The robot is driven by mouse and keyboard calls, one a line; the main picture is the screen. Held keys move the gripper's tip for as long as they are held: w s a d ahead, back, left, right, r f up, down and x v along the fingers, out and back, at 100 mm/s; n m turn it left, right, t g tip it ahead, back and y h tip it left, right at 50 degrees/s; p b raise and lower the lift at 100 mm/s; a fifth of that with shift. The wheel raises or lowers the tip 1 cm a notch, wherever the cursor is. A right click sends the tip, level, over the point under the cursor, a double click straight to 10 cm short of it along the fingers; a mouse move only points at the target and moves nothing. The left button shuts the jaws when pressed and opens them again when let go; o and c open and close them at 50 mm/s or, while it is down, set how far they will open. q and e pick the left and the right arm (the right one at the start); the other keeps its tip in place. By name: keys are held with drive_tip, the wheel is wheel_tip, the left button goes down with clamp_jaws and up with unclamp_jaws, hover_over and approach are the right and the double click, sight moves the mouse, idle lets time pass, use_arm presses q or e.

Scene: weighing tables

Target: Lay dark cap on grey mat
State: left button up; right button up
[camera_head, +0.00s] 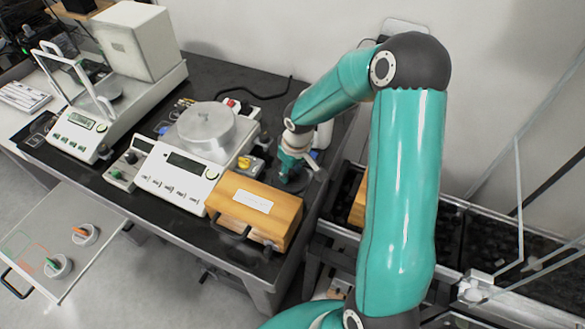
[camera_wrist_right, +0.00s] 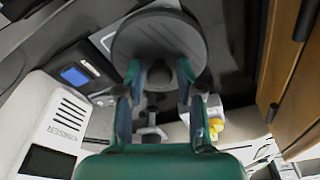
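A dark round disc with a small dark knob, which looks like the dark cap, fills the upper middle of the right wrist view (camera_wrist_right: 159,28). I cannot make out the grey mat with certainty. My left gripper is out of view.
A wooden box (camera_head: 253,208) stands close left of my right gripper. A balance (camera_head: 178,178) with a round metal lid (camera_head: 206,124) is farther left. A yellow item (camera_head: 244,162) lies between them. A board (camera_head: 64,240) with two knobbed caps is at the lower left.

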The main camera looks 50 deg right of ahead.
sight(295, 181)
drive_tip(key=shift+o, duration=0.5)
drive_tip(key=shift+r, duration=0.5)
wheel_tip(295, 181, up, 11)
drive_tip(key=s, duration=0.1)
drive_tip(key=shift+s, duration=0.4)
drive_tip(key=shift+s+a, duration=0.1)
